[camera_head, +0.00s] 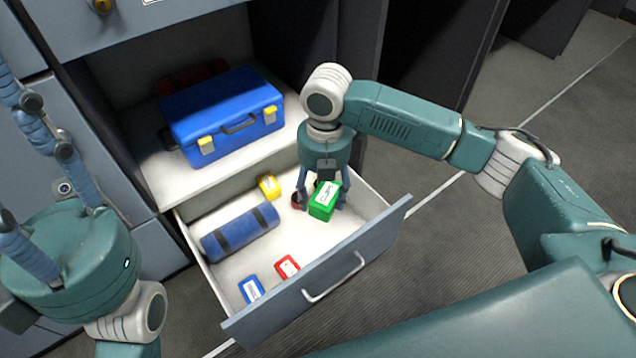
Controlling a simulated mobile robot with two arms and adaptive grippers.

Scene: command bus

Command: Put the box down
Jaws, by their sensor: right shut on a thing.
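A small green box (324,200) with a white label is in the fingers of my right gripper (322,197), over the right part of the open drawer (262,262). The gripper points down and is shut on the box. I cannot tell whether the box touches the drawer floor.
In the drawer lie a yellow box (269,186), a blue roll (240,232) with dark straps, a red box (287,267) and a blue box (251,289). A blue toolbox (222,116) stands on the shelf above. The drawer's front right floor is clear.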

